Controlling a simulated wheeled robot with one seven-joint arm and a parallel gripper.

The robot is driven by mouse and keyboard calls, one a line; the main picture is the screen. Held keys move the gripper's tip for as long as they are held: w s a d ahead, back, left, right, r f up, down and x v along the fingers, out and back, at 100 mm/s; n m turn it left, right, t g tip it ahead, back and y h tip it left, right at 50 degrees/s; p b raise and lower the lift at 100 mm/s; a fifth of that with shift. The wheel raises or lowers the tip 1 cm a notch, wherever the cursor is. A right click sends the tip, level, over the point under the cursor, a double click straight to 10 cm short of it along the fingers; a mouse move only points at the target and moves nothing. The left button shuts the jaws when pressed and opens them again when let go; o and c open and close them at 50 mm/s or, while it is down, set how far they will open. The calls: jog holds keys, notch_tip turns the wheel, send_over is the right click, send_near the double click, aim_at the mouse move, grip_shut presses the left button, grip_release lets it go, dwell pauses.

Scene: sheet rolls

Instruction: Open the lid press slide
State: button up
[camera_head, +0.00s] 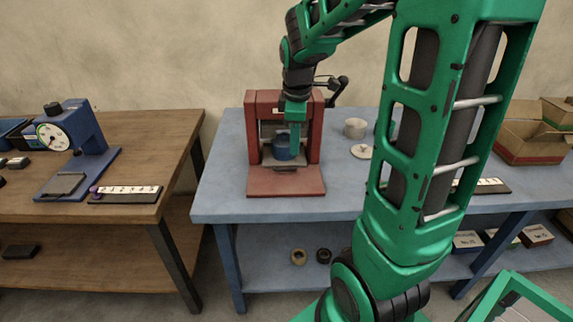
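The lid press (314,140) is a red frame with a flat red base plate, standing on the blue table. A black lever with a round knob (342,82) sticks up at its upper right. A blue round container (281,148) sits inside the press, above a dark metal plate (284,169) at the front opening. My green gripper (290,126) points down in front of the upper press opening, above the container. It hides part of the opening. Its fingers are too small to tell open from shut, and I cannot tell whether it touches the press.
On the blue table (225,190), a pale round can (355,128) and a pale disc (361,151) stand right of the press. Cardboard boxes (530,148) are at far right. My arm covers the middle right. The tabletop left of the press is clear.

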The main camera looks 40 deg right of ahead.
aim_at(289, 171)
jog(key=shift+n, duration=0.8)
jog(key=w+f, duration=0.1)
jog(key=f, duration=0.2)
jog(key=w+f, duration=0.1)
jog(key=f, duration=0.3)
jog(key=w+d+f, duration=0.1)
jog(key=w+f, duration=0.1)
jog(key=f, duration=0.2)
jog(key=shift+c, duration=0.5)
grip_shut()
jog(key=shift+w+d+r, duration=0.1)
jog(key=shift+w+r, duration=0.05)
jog(key=shift+w, duration=0.05)
